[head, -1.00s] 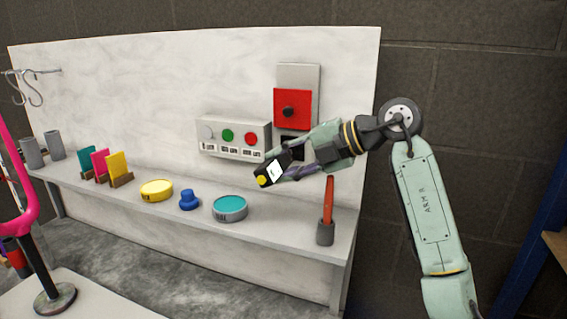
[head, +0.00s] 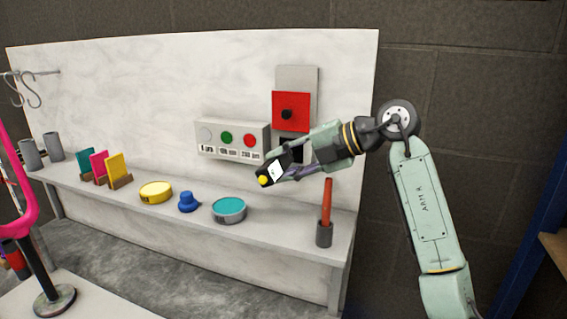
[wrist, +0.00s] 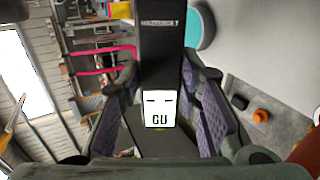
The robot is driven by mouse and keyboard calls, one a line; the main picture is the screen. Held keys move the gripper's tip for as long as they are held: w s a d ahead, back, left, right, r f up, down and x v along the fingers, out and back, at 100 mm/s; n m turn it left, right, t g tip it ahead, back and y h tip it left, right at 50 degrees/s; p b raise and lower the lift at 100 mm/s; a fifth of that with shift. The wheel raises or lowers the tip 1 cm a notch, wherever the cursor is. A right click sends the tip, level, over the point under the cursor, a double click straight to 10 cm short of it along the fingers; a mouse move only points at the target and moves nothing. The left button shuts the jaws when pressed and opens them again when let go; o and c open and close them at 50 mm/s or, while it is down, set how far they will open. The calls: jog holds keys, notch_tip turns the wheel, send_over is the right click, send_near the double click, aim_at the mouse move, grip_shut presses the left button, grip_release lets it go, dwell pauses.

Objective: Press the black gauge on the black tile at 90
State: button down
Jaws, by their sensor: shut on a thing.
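The black gauge (head: 270,174) has a white display face and a yellow tip, which points down and left in the head view. My gripper (head: 287,172) is shut on the gauge and holds it in the air, apart from the wall panel. In the wrist view the gauge (wrist: 160,60) lies between the purple finger pads of my gripper (wrist: 165,100); its display marks are hard to read. The black tile (head: 289,146) is on the panel under a red tile (head: 291,98) with a black knob. My gripper hides part of the black tile.
A box with grey, green and red round buttons (head: 232,139) is left of the tiles. On the shelf (head: 270,225) below stand a teal tin (head: 229,208), a blue knob-like piece (head: 188,202), a yellow tin (head: 156,190) and a red stick in a grey cup (head: 325,233).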

aim_at(270, 180)
jog(key=shift+w+d, duration=0.1)
jog(key=shift+w, duration=0.2)
dwell(1.0)
jog(key=shift+s+a+f+b, duration=0.1)
jog(key=shift+s+a+b, duration=0.2)
jog(key=shift+s, duration=0.35)
jog(key=shift+s+a+b, duration=0.2)
jog(key=shift+s+b, duration=0.2)
jog(key=shift+s, duration=0.2)
jog(key=shift+s+a+b, duration=0.35)
jog(key=shift+s+b, duration=0.05)
jog(key=shift+s, duration=0.4)
jog(key=shift+s+a+b, duration=0.3)
jog(key=shift+s+b, duration=0.05)
jog(key=shift+s, duration=0.5)
jog(key=shift+s+a+b, duration=0.35)
jog(key=shift+s+b, duration=0.05)
jog(key=shift+s, duration=0.4)
jog(key=shift+s, duration=0.1)
